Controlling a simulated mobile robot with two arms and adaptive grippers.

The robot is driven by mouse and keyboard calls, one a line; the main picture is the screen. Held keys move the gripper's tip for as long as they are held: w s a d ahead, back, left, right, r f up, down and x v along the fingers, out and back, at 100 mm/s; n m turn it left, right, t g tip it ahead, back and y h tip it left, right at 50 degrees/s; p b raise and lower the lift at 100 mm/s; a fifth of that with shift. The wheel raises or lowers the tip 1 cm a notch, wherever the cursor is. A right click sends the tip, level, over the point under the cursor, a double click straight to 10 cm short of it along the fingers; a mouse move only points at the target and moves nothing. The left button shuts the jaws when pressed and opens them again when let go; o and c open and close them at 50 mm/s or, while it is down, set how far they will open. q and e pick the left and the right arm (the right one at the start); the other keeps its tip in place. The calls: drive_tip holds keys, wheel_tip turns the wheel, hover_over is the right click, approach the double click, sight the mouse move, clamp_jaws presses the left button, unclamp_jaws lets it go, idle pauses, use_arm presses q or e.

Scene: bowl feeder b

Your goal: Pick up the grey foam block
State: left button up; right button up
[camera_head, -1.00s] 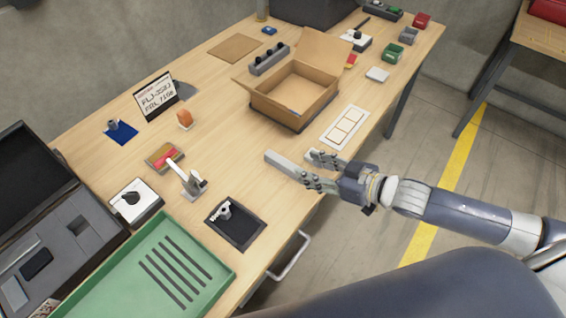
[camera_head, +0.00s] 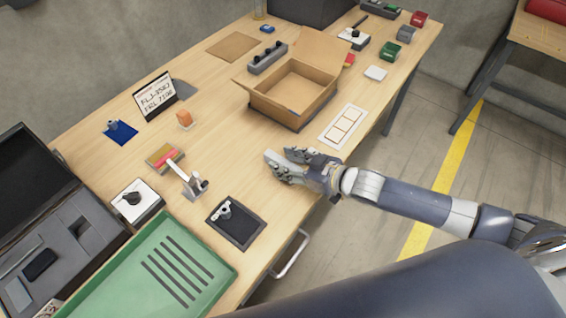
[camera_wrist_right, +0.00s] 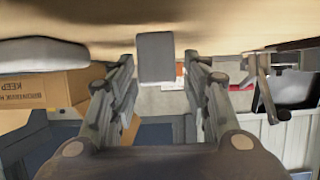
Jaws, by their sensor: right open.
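The grey foam block (camera_wrist_right: 155,57) shows in the right wrist view as a small plain block, centred between the two fingers near their tips, against the wood surface. A gap shows on each side of it, so neither finger appears to touch it. In the head view I cannot tell the block apart from the gripper, which probably hides it. My right gripper (camera_head: 283,160) is open, low over the table's front edge, its fingers pointing left; they also show in the right wrist view (camera_wrist_right: 158,78). My left gripper is not in view.
The open cardboard box (camera_head: 262,108) stands behind the gripper, with a white framed panel (camera_head: 343,127) to its right. A toggle clamp (camera_head: 193,184), a dark tray (camera_head: 237,224) and a green tray (camera_head: 222,262) lie to the left. Bare table surrounds the fingers.

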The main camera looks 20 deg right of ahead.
drive_tip(key=shift+c, duration=0.5)
drive_tip(key=c, duration=0.9)
drive_tip(key=shift+o, duration=0.2)
drive_tip(key=shift+r, duration=0.1)
